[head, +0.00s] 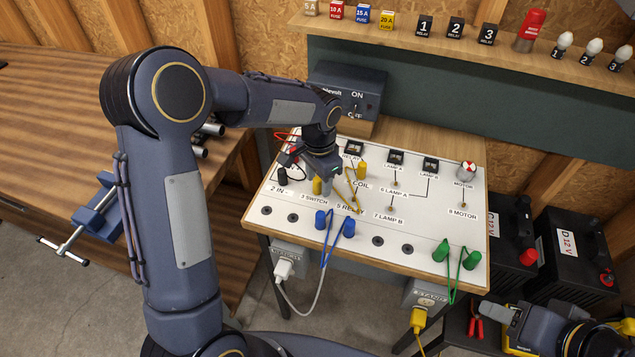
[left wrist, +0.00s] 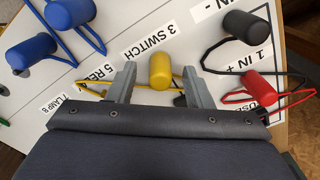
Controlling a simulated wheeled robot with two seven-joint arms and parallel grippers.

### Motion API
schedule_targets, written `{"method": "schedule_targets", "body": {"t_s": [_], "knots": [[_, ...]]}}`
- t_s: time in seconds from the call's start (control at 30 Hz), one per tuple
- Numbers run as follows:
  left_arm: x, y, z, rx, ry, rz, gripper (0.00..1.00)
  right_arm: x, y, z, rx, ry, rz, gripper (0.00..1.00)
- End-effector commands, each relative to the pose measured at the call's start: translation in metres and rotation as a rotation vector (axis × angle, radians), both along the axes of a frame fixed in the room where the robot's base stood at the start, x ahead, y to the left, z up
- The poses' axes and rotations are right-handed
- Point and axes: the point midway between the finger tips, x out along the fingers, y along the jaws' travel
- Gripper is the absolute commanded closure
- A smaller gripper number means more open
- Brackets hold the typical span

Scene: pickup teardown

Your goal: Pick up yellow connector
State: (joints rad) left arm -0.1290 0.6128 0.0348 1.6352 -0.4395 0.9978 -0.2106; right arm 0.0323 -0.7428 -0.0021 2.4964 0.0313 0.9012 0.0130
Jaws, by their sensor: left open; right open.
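The yellow connector has a plug (head: 317,186) standing on the white panel near the 3 SWITCH label, and a second yellow plug (head: 362,170) by COIL. Thin yellow wire runs from them. My left gripper (head: 323,184) is over the panel at the first plug. In the left wrist view, the yellow plug (left wrist: 160,72) stands between the two open fingers of my left gripper (left wrist: 158,85), with a visible gap on each side. Part of its wire passes behind the fingers. My right gripper (head: 497,312) is at the lower right, away from the panel, partly cut off by the frame.
Blue plugs (head: 321,220) and green plugs (head: 470,260) stand along the panel's front. A black plug (left wrist: 246,27) and a red plug (left wrist: 238,89) are close to my left gripper. A dark switch box (head: 347,90) stands behind the panel. Black batteries (head: 569,250) are at the right.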

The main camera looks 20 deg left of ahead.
Motion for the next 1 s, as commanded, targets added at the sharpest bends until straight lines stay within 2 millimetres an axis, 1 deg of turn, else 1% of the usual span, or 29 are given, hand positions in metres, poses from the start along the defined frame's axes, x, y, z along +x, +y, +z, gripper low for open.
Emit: {"method": "schedule_targets", "body": {"t_s": [0.23,0.5,0.6,0.87,1.0], "knots": [[0.0,0.0003,-0.0018,0.0,0.0,0.001,0.54,0.0,0.0,0.0,0.0,0.0,0.0,0.52],[0.0,0.0001,-0.0016,0.0,0.0,0.001,0.89,0.0,0.0,0.0,0.0,0.0,0.0,0.52],[0.0,0.0001,-0.0015,0.0,0.0,0.0,1.0,0.0,0.0,0.0,0.0,0.0,0.0,0.52],[0.0001,0.0002,-0.0003,-0.001,-0.001,0.0,1.0,0.0,0.0,0.0,0.0,0.0,0.0,0.52],[0.0006,0.0,0.0076,0.0,-0.002,0.0,1.0,0.0,0.0,-0.0002,0.0,0.0,0.0,0.52]]}}
